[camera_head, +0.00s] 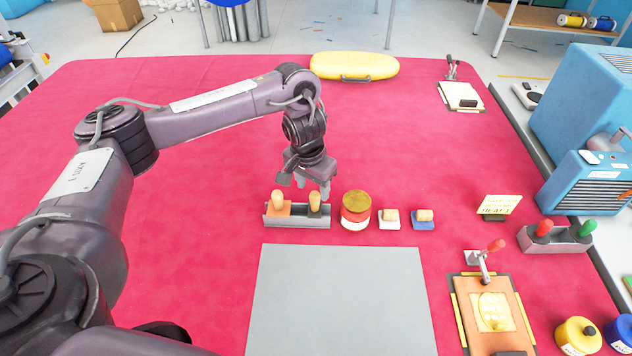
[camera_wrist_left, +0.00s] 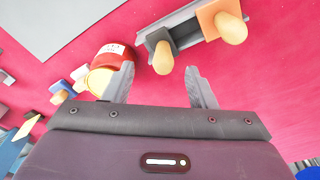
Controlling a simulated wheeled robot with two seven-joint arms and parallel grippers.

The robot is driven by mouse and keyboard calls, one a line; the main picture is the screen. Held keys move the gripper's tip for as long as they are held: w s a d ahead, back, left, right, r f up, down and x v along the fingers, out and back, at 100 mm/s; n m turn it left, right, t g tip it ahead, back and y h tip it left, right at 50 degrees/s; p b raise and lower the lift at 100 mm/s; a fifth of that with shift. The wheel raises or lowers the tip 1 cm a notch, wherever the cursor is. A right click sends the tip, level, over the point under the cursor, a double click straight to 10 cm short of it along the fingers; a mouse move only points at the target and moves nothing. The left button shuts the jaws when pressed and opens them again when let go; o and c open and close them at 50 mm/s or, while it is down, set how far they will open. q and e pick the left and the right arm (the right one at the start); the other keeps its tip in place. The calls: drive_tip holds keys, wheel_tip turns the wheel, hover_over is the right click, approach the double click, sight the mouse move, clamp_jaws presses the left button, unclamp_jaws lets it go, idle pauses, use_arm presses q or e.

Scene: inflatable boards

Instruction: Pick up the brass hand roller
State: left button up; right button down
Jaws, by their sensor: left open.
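A grey holder (camera_head: 297,222) stands mid-table with two upright handled tools in it. One has an orange base and pale wooden handle (camera_head: 277,202); the other has a darker, brass-tan handle (camera_head: 314,203). No roller drum shows, so I cannot tell for certain which is the brass hand roller. My left gripper (camera_head: 305,186) is open and empty, pointing down just behind and above the holder, by the darker handle. In the left wrist view the tan handle (camera_wrist_left: 162,58) lies between the open fingertips (camera_wrist_left: 159,68), apparently beyond them; the orange tool (camera_wrist_left: 222,20) is to its right. My right gripper is not in view.
A red can with a brass-coloured lid (camera_head: 356,211) stands close right of the holder, then two small wooden-topped blocks (camera_head: 389,219). A grey mat (camera_head: 340,295) lies in front. A yellow inflatable board (camera_head: 354,66) lies at the back. The table is clear behind the holder.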

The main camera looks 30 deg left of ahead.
sight(314, 194)
use_arm(q)
wheel_tip(314, 194, down, 3)
drive_tip(key=shift+w+r+b, duration=0.15)
drive_tip(key=shift+r+b, duration=0.05)
drive_tip(key=shift+b, duration=0.4)
drive_tip(key=shift+f, duration=0.4)
drive_tip(key=f, duration=0.1)
drive_tip(key=w+f+b, duration=0.1)
drive_tip(key=f, duration=0.1)
drive_tip(key=shift+w+a+f, duration=0.1)
drive_tip(key=shift+f, duration=0.05)
drive_tip(key=shift+w+f, duration=0.15)
drive_tip(key=shift+f, duration=0.25)
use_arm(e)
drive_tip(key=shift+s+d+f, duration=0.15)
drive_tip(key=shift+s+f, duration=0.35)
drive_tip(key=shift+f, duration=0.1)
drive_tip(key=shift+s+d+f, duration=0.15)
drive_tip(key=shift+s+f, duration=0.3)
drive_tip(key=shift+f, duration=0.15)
use_arm(q)
drive_tip(key=c, duration=0.5)
clamp_jaws()
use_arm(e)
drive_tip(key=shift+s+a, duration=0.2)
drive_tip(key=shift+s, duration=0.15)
